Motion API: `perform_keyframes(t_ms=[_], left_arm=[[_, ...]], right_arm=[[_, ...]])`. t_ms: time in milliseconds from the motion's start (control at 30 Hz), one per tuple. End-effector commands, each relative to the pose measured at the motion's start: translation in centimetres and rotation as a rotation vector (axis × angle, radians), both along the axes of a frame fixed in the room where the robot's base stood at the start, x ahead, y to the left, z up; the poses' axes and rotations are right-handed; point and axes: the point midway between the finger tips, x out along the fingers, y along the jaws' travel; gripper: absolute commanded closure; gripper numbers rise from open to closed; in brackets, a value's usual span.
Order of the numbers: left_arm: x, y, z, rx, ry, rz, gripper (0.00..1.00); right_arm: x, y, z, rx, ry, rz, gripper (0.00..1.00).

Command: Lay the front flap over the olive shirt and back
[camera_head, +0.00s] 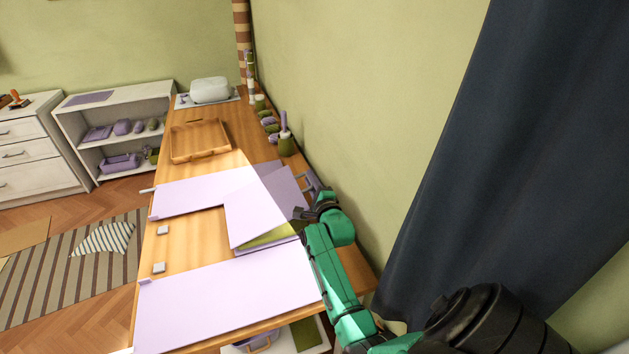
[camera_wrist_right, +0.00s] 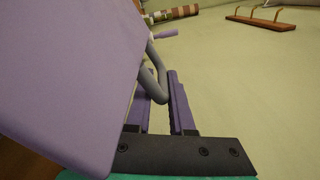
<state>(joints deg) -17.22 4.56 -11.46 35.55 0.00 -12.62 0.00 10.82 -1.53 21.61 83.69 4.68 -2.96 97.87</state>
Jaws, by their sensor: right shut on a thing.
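A lavender folding board lies on the wooden table, with its near panel (camera_head: 225,300) flat and its far panel (camera_head: 190,194) flat behind. Between them a lavender flap (camera_head: 252,212) stands tilted over the olive shirt (camera_head: 268,236), which shows only as a strip under its near edge. My right gripper (camera_head: 318,193) is at the board's wall side. In the right wrist view my gripper (camera_wrist_right: 162,100) is shut on a grey loop handle (camera_wrist_right: 156,68) fixed to the edge of a lavender panel (camera_wrist_right: 70,75). My left gripper is not in view.
A wooden tray (camera_head: 198,142) and a pale rounded bag (camera_head: 210,90) stand farther along the table. An olive pot (camera_head: 286,145) and small items line the wall. A dark curtain (camera_head: 450,150) hangs right of my arm. A white shelf (camera_head: 115,125) stands at left.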

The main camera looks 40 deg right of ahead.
Motion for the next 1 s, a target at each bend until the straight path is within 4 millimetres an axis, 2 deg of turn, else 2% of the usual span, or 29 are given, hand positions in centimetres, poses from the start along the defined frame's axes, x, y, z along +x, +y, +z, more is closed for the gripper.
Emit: perform_keyframes(t_ms=[33,167,267,567,600,633,1000], left_arm=[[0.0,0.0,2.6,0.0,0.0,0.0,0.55],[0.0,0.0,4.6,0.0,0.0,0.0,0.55],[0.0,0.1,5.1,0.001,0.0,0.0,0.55],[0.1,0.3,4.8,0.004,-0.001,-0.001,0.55],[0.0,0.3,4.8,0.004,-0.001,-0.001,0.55],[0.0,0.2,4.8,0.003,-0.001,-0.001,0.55],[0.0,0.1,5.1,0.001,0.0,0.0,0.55]], right_arm=[[0.2,0.6,2.6,-0.03,0.012,0.003,1.0],[0.4,1.3,4.6,-0.068,0.027,0.002,1.0],[0.5,1.5,4.9,-0.066,0.029,0.003,1.0],[0.5,1.6,4.6,-0.066,0.031,0.003,1.0],[0.5,1.6,4.6,-0.067,0.03,0.004,0.68],[0.5,1.6,4.6,-0.067,0.03,0.004,0.56],[0.3,1.6,4.9,-0.069,0.027,0.002,0.55]])
